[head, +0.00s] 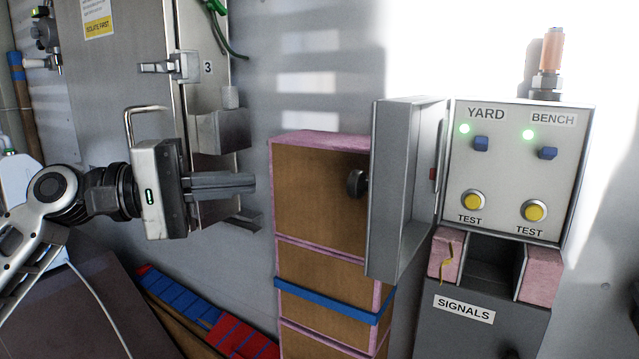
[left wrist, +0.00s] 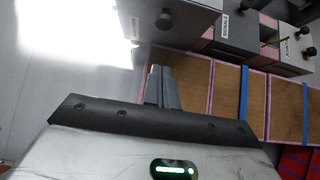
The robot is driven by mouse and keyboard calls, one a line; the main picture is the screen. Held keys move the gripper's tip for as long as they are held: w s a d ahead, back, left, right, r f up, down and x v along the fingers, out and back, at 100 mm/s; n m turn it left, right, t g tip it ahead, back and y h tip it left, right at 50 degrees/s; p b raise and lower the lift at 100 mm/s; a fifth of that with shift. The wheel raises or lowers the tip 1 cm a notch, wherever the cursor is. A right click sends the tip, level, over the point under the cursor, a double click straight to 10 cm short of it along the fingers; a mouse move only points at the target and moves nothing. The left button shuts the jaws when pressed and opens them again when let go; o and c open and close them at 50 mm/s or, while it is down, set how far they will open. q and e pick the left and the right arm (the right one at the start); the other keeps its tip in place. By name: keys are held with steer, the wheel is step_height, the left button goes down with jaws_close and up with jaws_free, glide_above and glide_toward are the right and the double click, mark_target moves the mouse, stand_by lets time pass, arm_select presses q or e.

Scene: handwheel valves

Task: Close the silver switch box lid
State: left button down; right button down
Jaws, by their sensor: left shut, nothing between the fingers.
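The silver switch box (head: 512,160) is on the right in the head view, with YARD and BENCH switches, green lights and two yellow TEST buttons on its face. Its lid (head: 400,190) stands open, swung out to the left of the box, with a black knob (head: 355,184) on its left side. The knob also seems to show in the left wrist view (left wrist: 163,20). My left gripper (head: 252,183) is shut and empty, left of the knob and apart from it. Its closed fingers (left wrist: 161,88) also show in the left wrist view. My right gripper is not in view.
A stack of brown, pink-edged blocks (head: 320,200) with a blue strap stands below and behind the lid. A grey cabinet (head: 130,70) with a latch and handle is behind my left gripper. A dark SIGNALS box (head: 480,335) is below the switch box.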

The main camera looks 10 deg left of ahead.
arm_select(q)
steer(key=w+d+p, duration=0.1)
steer(key=d+p, duration=0.1)
steer(key=d, duration=0.8)
steer(key=shift+w+d, duration=0.15)
steer(key=shift+d, duration=0.2)
